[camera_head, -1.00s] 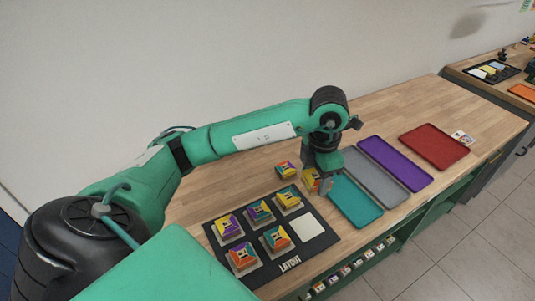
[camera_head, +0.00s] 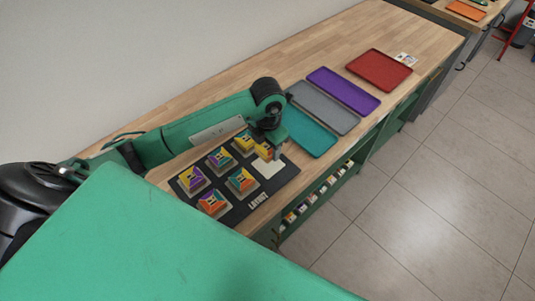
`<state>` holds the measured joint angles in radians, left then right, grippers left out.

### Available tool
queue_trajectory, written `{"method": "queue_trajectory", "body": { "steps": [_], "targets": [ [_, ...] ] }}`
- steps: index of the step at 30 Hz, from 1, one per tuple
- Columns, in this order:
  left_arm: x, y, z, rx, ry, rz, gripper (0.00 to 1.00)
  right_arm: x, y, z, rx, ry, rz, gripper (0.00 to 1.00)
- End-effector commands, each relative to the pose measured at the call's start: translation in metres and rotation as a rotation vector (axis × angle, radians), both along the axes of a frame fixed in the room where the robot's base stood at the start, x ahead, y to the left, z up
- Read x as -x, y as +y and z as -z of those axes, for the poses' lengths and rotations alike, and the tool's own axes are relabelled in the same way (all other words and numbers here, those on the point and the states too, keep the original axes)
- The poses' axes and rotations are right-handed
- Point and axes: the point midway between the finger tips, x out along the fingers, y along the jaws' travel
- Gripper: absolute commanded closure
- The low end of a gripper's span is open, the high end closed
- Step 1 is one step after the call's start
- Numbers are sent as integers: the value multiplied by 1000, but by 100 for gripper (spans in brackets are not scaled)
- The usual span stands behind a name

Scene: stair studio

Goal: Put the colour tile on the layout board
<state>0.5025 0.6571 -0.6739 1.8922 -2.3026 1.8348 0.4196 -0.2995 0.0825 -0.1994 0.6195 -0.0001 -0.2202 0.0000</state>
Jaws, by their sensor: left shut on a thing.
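The colour tile (camera_head: 263,153), with yellow and orange showing, is in my left gripper (camera_head: 268,153). My left gripper is shut on it, and its fingers partly hide it. It is over the far right part of the black layout board (camera_head: 283,181), by a pale bare square (camera_head: 270,168). I cannot tell whether the tile touches the board. Several other colour tiles, such as a purple and yellow one (camera_head: 192,179) and an orange one (camera_head: 213,203), sit on the board's other squares. My right gripper is not in view.
Right of the board lie a teal tray (camera_head: 305,134), a grey tray (camera_head: 325,107), a purple tray (camera_head: 343,90) and a red tray (camera_head: 379,70), all empty. A small card (camera_head: 405,59) lies beyond. Small items fill a shelf (camera_head: 318,192) below the front edge.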

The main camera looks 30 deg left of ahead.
Motion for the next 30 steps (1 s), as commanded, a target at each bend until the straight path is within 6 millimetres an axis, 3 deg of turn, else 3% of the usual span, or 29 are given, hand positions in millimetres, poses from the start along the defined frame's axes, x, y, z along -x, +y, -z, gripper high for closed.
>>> {"method": "queue_trajectory", "body": {
  "steps": [8,15,26,27,30],
  "targets": [
    [0,-1,23,2,1,0,71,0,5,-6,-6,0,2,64],
    [0,-1,55,2,2,0,71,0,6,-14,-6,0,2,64],
    [0,0,62,1,-2,1,71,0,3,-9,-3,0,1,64],
    [0,0,62,1,-2,1,46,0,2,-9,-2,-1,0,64],
    [0,0,61,2,-2,1,26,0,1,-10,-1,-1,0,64]
  ]
}}
